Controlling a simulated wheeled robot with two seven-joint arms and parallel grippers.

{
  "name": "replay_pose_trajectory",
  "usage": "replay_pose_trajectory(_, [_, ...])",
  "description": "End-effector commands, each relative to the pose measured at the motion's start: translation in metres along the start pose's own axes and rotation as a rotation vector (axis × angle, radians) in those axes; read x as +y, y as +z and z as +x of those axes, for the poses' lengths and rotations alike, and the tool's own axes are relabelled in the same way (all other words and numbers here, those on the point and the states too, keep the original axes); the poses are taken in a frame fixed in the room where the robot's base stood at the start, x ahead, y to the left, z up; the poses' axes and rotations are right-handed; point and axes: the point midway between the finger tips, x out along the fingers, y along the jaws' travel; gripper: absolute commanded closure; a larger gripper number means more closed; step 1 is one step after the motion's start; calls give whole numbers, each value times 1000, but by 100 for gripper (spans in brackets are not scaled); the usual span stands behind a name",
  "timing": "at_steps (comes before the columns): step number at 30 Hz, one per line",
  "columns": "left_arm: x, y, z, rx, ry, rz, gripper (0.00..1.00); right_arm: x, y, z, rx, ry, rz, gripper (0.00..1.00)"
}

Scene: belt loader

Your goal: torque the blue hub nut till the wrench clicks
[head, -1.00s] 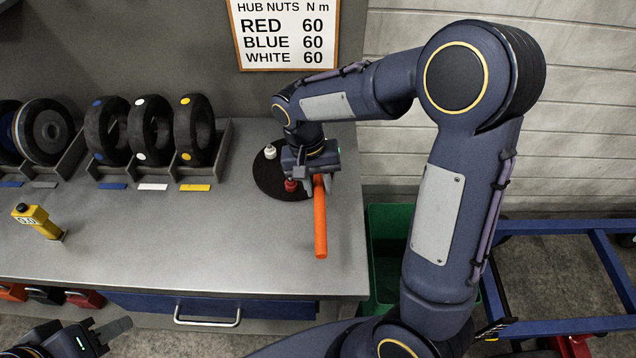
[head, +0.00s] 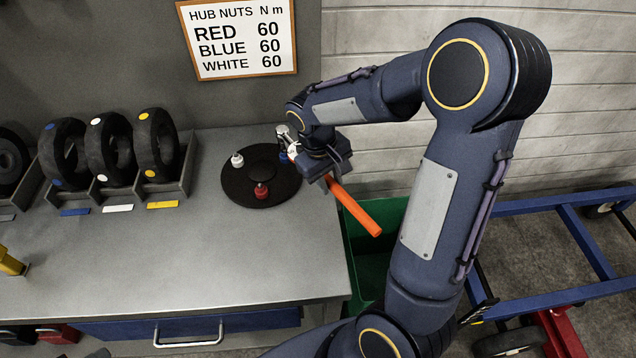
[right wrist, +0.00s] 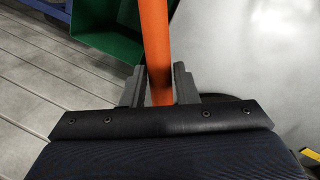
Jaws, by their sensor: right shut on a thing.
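My right gripper (head: 328,176) is shut on the orange handle of the wrench (head: 357,211), at the right of the dark round hub (head: 236,187). The handle slants toward the front right, past the table edge; it also shows between the fingers in the right wrist view (right wrist: 155,45). The wrench's metal head end is by the blue nut (head: 284,156), partly hidden by the gripper. I cannot tell whether it is seated on the nut. The red nut (head: 261,191) and white nut (head: 237,160) stand clear on the hub. Only a tip of my left gripper (head: 99,353) shows at the bottom edge.
The sign (head: 238,38) gives 60 N m for red, blue and white. Several wheels stand in a rack (head: 168,188) at the left. A green bin (head: 376,270) is below the table's right edge, with a blue cart frame (head: 550,212) beyond. The table's front middle is clear.

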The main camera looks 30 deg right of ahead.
Motion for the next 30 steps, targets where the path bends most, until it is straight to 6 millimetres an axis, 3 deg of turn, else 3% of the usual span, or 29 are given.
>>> replay_pose_trajectory(15, [0, 0, -1, 0, 0, 0, 64, 49, -6, 14, 45, 21, -229, 100])
replay_pose_trajectory(30, [0, 0, -1, 0, 0, 0, 64, 57, -8, 17, 53, 25, -275, 100])
